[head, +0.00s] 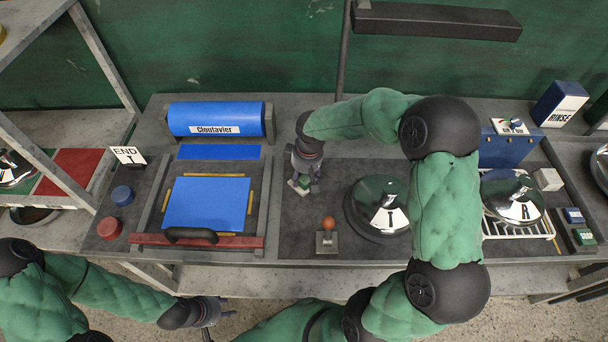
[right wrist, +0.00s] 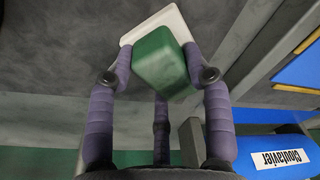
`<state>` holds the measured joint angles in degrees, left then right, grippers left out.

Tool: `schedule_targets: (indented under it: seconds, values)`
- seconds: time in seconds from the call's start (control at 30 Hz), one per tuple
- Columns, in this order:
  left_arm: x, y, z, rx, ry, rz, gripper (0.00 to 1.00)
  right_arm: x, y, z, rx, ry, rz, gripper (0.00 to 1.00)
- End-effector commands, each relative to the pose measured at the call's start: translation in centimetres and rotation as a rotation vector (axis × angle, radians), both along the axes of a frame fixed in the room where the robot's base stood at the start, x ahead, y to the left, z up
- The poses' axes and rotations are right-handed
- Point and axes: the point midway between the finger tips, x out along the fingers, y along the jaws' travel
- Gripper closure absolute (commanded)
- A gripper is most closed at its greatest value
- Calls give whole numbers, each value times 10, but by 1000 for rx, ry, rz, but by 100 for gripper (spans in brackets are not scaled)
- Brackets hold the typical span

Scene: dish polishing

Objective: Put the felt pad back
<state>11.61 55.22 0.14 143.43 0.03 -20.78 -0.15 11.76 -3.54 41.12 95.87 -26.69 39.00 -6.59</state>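The felt pad (right wrist: 161,58) is a green block with a white layer, clear in the right wrist view. In the head view it is a small green and white piece (head: 301,185) over the dark middle of the bench. My right gripper (head: 304,180) points down with its fingers on both sides of the pad, shut on it. In the right wrist view the purple fingers press against the pad. Whether the pad touches the bench is unclear. My left gripper (head: 218,322) is empty, with its fingers apart, in front of the bench's front edge.
A ball-topped stand (head: 328,236) and a domed lid marked T (head: 388,211) stand near the pad. A lid marked R (head: 512,200) sits on a white rack. Small blue (head: 573,215) and green (head: 585,237) labelled pieces lie at the right. A blue sheet (head: 205,203) lies left.

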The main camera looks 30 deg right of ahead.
Motion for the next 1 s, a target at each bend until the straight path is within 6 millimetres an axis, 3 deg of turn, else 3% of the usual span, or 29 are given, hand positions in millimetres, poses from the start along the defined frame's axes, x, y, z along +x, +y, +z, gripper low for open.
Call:
schedule_targets:
  seconds: [0.03,0.07,0.53,1.0]
  values:
    - [0,0,0,0,0,0,60,0,0,-1,0,1,1,33]
    - [0,0,0,0,0,0,60,0,0,-1,0,1,1,26]
    - [0,0,4,0,0,0,60,0,0,8,0,-1,0,26]
    - [0,0,25,0,0,0,60,-10,-3,95,-1,-1,0,26]
